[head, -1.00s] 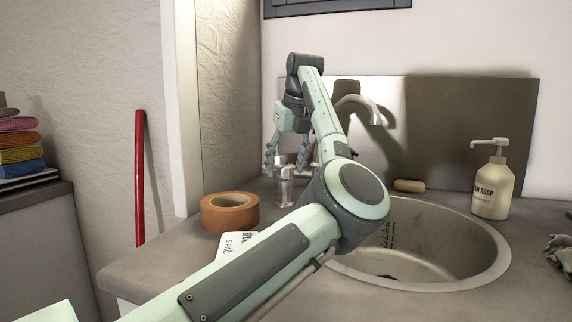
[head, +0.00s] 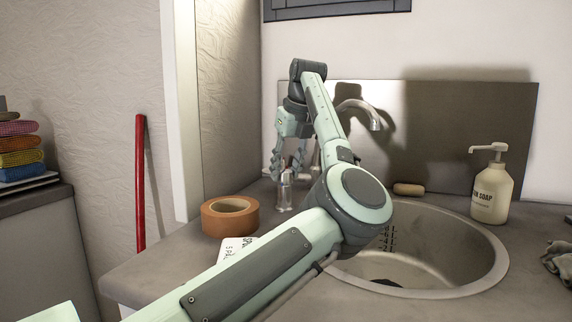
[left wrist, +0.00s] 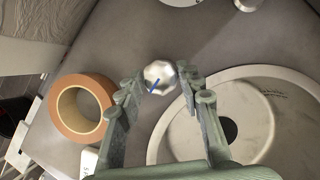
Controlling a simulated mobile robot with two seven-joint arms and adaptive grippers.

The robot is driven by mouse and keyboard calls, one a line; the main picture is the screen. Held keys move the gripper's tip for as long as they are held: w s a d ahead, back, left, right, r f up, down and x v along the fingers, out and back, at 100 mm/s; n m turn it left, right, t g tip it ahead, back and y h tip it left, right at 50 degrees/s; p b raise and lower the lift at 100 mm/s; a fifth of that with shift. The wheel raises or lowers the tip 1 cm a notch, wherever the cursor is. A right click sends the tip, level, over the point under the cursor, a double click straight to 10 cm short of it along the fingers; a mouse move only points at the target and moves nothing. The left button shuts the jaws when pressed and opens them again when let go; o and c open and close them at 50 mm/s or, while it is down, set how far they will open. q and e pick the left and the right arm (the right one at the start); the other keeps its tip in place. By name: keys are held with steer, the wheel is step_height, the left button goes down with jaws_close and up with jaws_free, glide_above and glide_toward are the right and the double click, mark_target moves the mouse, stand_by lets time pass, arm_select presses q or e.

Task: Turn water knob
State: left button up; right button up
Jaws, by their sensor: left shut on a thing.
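The water knob (head: 285,193) is a small silver faceted knob on a metal stem, standing on the counter left of the sink. My left gripper (head: 288,172) reaches down over it from above. In the left wrist view the knob (left wrist: 160,76), with a blue mark on it, sits between the fingertips of my left gripper (left wrist: 161,84), which are closed around it. The curved silver faucet (head: 361,108) rises behind my arm, and its base is partly hidden. My right gripper is in neither view.
A roll of brown tape (head: 230,216) lies on the counter left of the knob, near a white card (head: 236,248). The round sink (head: 452,272) is to the right, with a soap bar (head: 408,189) and a soap bottle (head: 492,192) behind it.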

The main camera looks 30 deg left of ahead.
arm_select(q)
steer(key=n+g+p, duration=0.1)
steer(key=n+p, duration=0.1)
steer(key=n, duration=0.1)
steer(key=shift+w+r+n+y+p, duration=0.1)
steer(key=shift+n+y+p, duration=0.2)
steer(key=shift+n+p, duration=0.1)
steer(key=shift+n+g, duration=0.3)
steer(key=shift+n, duration=0.1)
steer(key=shift+w+n+g, duration=0.1)
steer(key=shift+n+g, duration=0.6)
steer(key=shift+n, duration=1.1)
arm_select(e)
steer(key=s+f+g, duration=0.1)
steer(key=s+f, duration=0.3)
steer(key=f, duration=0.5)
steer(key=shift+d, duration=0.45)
arm_select(q)
steer(key=o, duration=1.2)
steer(key=shift+c, duration=0.2)
